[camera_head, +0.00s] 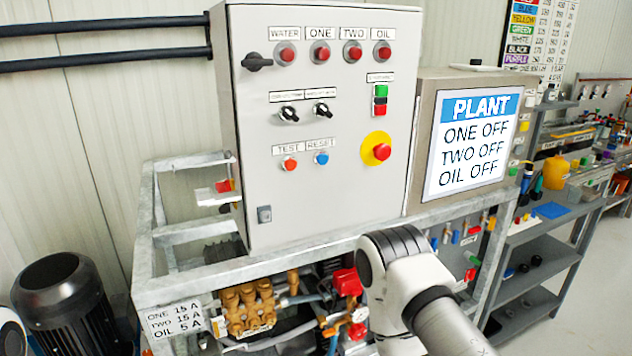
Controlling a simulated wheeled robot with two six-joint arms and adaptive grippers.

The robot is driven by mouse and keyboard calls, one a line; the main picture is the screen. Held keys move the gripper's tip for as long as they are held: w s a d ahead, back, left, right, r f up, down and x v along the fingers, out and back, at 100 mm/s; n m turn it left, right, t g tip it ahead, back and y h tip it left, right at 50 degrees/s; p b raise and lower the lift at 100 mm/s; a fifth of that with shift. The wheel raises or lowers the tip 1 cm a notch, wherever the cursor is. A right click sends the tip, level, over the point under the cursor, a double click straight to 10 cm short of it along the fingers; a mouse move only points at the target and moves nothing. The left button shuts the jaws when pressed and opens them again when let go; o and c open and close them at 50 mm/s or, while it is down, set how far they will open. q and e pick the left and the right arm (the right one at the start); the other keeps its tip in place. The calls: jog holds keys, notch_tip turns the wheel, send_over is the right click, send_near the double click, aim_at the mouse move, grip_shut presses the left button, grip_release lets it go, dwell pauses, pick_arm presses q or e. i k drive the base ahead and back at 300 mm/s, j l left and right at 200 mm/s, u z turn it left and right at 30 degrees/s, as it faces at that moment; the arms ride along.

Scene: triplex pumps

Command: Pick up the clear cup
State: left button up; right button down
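I cannot make out a clear cup in this view. My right arm comes in from the bottom right, and its white and black joint stands in front of the pump frame. Its gripper does not show. A small white rounded part at the bottom left edge may be my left arm, and no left gripper shows there.
A grey control cabinet (330,215) stands on a galvanised frame (250,254) with brass pump parts (245,303) below. A screen (470,140) adjoins it. A black motor (68,300) is at left. Shelves (540,237) with small items line the right, with floor beside them.

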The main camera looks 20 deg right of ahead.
aim_at(574, 196)
jog(key=z, duration=2.05)
jog(key=i+l+z, duration=0.4)
jog(key=i+z, duration=0.15)
jog(key=i, duration=0.3)
jog(key=i+z, duration=0.3)
jog(key=i, duration=0.15)
